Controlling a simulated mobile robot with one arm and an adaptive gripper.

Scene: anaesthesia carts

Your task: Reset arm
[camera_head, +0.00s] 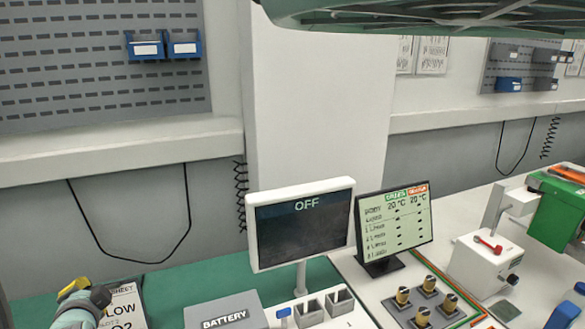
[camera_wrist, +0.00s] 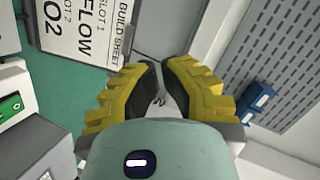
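My gripper (camera_wrist: 162,75) shows in the wrist view with yellow fingers and black pads. The pads are close to each other, with a narrow gap and nothing held between them. In the head view my gripper (camera_head: 88,294) is at the lower left, in front of a printed build sheet (camera_head: 124,303). The build sheet also shows in the wrist view (camera_wrist: 88,30), beyond the left finger. It partly hides behind the gripper in the head view.
A grey battery box (camera_head: 225,312) is right of the gripper. A monitor reading OFF (camera_head: 303,228) and a second screen (camera_head: 395,226) stand on the bench. Several knobs (camera_head: 402,296) are at right. A pegboard with blue bins (camera_head: 146,48) hangs behind.

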